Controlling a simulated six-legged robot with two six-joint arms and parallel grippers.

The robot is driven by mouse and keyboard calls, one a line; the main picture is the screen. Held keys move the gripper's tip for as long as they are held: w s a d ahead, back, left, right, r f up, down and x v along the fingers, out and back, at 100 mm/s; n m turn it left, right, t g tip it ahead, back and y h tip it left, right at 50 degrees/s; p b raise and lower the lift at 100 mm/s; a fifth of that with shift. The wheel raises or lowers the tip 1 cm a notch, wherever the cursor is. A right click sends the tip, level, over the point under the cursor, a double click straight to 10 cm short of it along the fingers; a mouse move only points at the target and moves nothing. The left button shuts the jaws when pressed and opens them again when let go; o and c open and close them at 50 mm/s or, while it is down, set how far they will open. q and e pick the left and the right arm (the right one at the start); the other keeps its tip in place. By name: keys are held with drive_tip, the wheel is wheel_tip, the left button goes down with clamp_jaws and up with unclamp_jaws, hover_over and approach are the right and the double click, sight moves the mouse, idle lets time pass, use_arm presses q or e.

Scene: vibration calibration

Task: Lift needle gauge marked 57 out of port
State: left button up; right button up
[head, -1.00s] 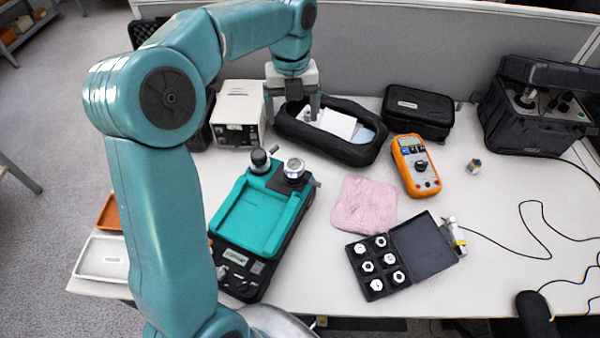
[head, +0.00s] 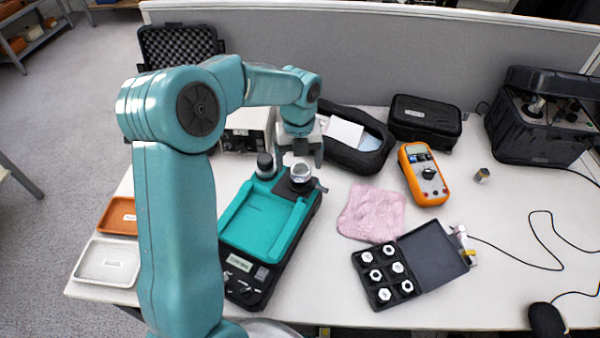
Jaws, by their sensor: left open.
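A round gauge with a pale, glassy top (head: 300,174) stands in a dark port at the back right corner of the teal-and-black calibrator (head: 262,225). Its marking is too small to read. Beside it on the left is a black knob-like fitting (head: 265,165). My left gripper (head: 299,163) points down just behind and over the gauge. Its fingers are apart, one to each side, with nothing held between them. Whether they touch the gauge cannot be told. My right gripper is not in view.
A black case of several hex adapters (head: 376,250), a pink cloth (head: 372,212) and an orange multimeter (head: 422,175) lie to the right. An open black pouch (head: 352,156) and a pale box (head: 248,125) are behind. Orange (head: 119,216) and white (head: 107,262) trays lie left.

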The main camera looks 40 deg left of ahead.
use_arm(q)
drive_tip(key=f, duration=0.4)
drive_tip(key=shift+w+f, duration=0.15)
drive_tip(key=shift+w, duration=0.1)
drive_tip(key=shift+s+d, duration=0.1)
drive_tip(key=shift+s, duration=0.05)
drive_tip(key=c, duration=1.3)
drive_tip(key=shift+c, duration=0.2)
drive_tip(key=shift+r, duration=0.2)
wheel_tip(320, 180, up, 19)
drive_tip(key=p, duration=0.2)
wheel_tip(320, 180, up, 5)
drive_tip(key=p, duration=0.5)
hover_over(301, 168)
drive_tip(key=shift+b, duration=0.3)
drive_tip(key=shift+f, duration=0.1)
